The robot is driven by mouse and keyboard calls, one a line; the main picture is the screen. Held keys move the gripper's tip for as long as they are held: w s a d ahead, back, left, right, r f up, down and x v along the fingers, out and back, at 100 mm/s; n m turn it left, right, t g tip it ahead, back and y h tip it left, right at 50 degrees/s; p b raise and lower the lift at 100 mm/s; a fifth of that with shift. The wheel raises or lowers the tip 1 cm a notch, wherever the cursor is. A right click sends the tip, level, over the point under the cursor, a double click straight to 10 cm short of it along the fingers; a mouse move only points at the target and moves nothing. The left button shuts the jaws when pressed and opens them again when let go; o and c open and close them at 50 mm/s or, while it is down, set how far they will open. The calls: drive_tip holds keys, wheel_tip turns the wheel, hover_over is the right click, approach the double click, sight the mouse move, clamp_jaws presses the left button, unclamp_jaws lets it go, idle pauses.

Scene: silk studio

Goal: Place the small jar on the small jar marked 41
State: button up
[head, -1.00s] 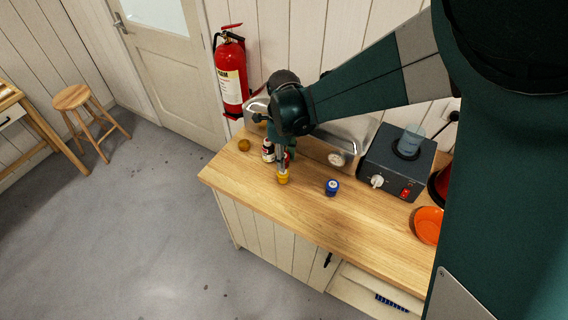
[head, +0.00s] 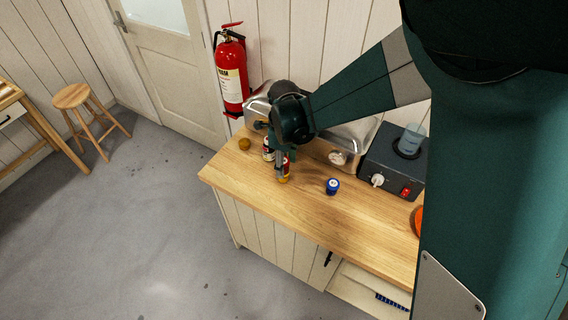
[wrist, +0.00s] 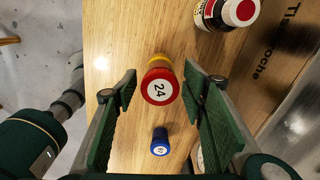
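A small jar with a red lid marked 24 (wrist: 160,92) stands between my gripper's fingers in the wrist view. A yellow jar (wrist: 161,63) shows just beyond and below it, and the red jar appears to rest on it. Any number on the yellow jar is hidden. In the head view the yellow jar (head: 284,181) stands near the counter's front edge, beneath the red jar (head: 286,169). My gripper (wrist: 160,100) is open, with a finger on each side of the red jar and visible gaps. It also shows in the head view (head: 281,171).
A blue jar (head: 332,186) stands on the wooden counter (head: 365,225) to the right. A brownish round item (head: 244,144) lies at left. A machine (head: 392,165) stands at the back right.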

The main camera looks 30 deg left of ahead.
sight(285, 161)
drive_tip(key=shift+r, duration=0.25)
wheel_tip(285, 161, up, 12)
idle(1.0)
drive_tip(key=shift+f, duration=0.1)
idle(0.5)
drive_tip(key=shift+d, duration=0.1)
